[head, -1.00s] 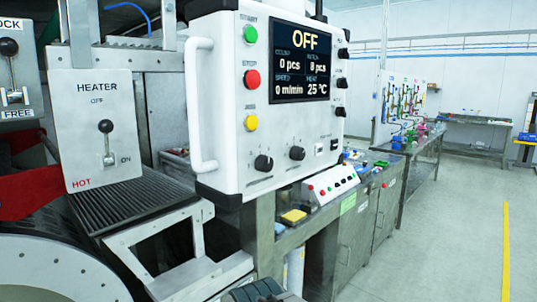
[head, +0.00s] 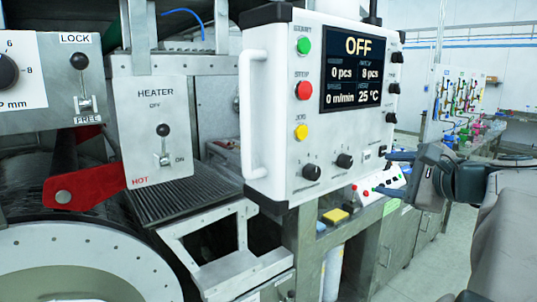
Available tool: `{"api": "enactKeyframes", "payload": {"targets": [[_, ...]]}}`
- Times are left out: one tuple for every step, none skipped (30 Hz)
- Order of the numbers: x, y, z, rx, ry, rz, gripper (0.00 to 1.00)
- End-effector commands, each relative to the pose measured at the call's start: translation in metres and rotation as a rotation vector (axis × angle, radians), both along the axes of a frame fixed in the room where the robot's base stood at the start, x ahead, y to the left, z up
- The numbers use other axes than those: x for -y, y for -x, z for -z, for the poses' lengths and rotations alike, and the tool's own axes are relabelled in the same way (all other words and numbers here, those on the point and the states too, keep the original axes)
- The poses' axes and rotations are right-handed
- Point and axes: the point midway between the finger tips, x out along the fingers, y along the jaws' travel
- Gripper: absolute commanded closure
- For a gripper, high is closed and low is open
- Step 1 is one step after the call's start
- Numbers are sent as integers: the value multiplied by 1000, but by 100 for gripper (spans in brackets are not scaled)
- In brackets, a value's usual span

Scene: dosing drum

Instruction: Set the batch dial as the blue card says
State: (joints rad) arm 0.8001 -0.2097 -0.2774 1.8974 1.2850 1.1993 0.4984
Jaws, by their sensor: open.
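The white control panel (head: 277,95) stands in the middle of the head view. Two black dials sit low on the panel face, a left dial (head: 312,172) and a right dial (head: 344,161). Their labels are too small to read, so I cannot tell which is the batch dial. I see no blue card. My gripper (head: 383,173) is open and empty, to the right of the dials near the panel's lower right edge.
Green, red and yellow buttons (head: 301,91) run down the panel beside a white handle (head: 257,110). The heater box (head: 152,130) with a lever is at left. A white button box (head: 372,183) lies below the panel, behind my gripper. A red lever (head: 85,188) juts out at left.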

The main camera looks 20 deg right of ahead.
Motion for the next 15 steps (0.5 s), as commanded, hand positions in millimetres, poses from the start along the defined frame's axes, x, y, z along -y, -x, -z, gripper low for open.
{"api": "enactKeyframes", "payload": {"targets": [[7,3,-8,20,-15,19,45],[10,4,-11,29,-21,26,45],[12,3,-13,36,-26,32,45],[13,2,-14,39,-30,34,45],[13,0,-14,41,-31,34,45],[12,-4,-13,40,-32,34,45],[12,-8,-12,40,-32,33,45],[11,-12,-11,39,-31,32,45],[10,-18,-10,39,-30,31,45],[9,-24,-9,39,-30,31,45],[8,-30,-8,39,-31,31,45],[7,-39,-5,38,-31,31,45],[6,-45,-4,37,-31,30,45],[5,-52,-3,38,-31,31,45],[4,-60,-1,37,-30,29,45]]}}
